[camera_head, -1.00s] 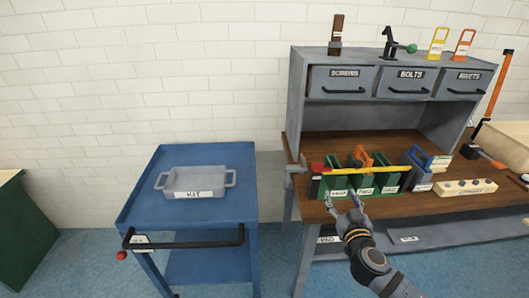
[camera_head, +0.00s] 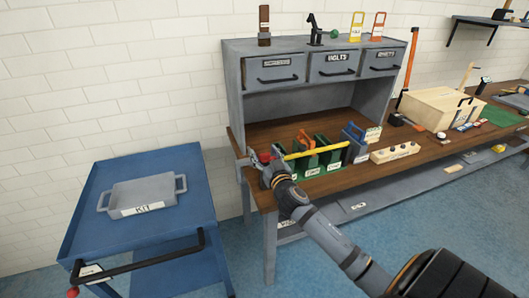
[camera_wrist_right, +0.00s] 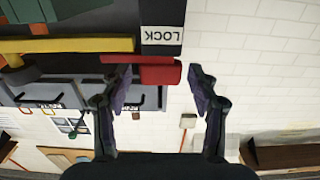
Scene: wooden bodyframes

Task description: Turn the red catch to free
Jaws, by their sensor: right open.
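The red catch (camera_head: 264,157) sits at the left end of the yellow bar (camera_head: 316,150), which runs across the front of the green bins on the bench. My right gripper (camera_head: 266,171) is right at the catch and partly hides it. In the right wrist view the gripper (camera_wrist_right: 160,85) is open, with the red catch (camera_wrist_right: 156,74) showing between its fingertips; I cannot tell whether they touch it. A plate marked LOCK (camera_wrist_right: 162,37) is beside the catch in that view. My left gripper is not in view.
Green bins (camera_head: 321,158) stand behind the bar, with a blue-handled bin (camera_head: 355,143) and a pale block (camera_head: 395,152) to their right. The blue cart (camera_head: 190,184) with a grey KIT tray (camera_head: 170,190) stands left of the bench. Drawers (camera_head: 275,71) line the shelf above.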

